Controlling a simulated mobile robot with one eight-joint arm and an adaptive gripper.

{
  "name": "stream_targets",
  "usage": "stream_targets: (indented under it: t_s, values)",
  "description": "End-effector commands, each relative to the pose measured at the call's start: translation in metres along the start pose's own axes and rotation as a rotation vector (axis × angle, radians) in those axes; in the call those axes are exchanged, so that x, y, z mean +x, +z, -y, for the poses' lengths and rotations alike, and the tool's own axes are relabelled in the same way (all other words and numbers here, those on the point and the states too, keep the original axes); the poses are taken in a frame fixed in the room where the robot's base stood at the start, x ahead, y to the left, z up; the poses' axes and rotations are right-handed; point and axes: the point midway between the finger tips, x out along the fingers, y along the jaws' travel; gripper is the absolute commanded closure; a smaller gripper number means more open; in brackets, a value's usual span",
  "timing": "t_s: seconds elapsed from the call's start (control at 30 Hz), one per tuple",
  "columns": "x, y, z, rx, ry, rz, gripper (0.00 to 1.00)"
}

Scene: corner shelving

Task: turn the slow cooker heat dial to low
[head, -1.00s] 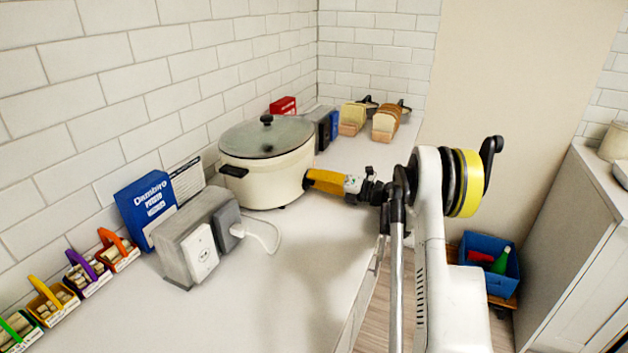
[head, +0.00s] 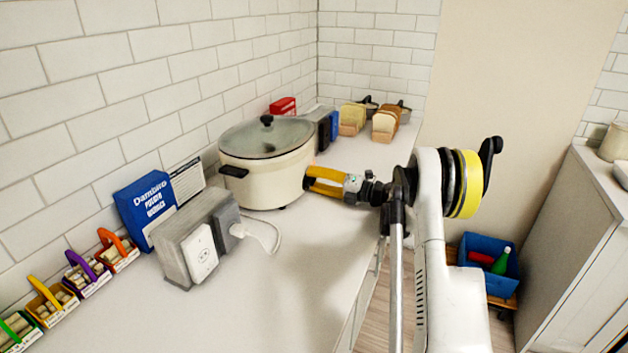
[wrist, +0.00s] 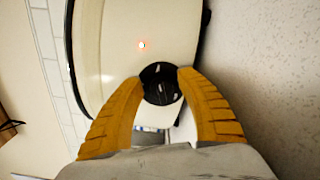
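The slow cooker (head: 262,180) is cream with a glass lid and stands on the counter against the tiled wall. In the wrist view its pale body (wrist: 115,50) appears turned on its side, with a small glowing orange-red light (wrist: 142,45). The black heat dial (wrist: 161,83) sits between the yellow fingertips of my gripper (wrist: 160,80). Both tips appear to press on opposite sides of it. Small pale marks show on the dial, too small to read. In the head view my gripper (head: 310,179) reaches the cooker's right side, fingers one above the other; the dial is hidden there.
A grey box with a socket (head: 203,252) and a white cord stand left of the cooker, near a blue box (head: 147,209). Bread slices (head: 384,125) and dark and blue items stand behind it. The front counter (head: 290,300) is clear.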

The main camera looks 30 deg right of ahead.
Motion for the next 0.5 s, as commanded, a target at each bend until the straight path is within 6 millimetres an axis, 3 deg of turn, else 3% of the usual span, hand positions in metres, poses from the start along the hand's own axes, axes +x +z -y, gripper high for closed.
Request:
stream_targets:
  t_s: [0.33,0.5]
  values:
    - [-0.003,0.000,0.001,-0.001,-0.001,0.000,0.50]
    - [-0.025,0.001,0.001,-0.001,-0.002,0.003,0.50]
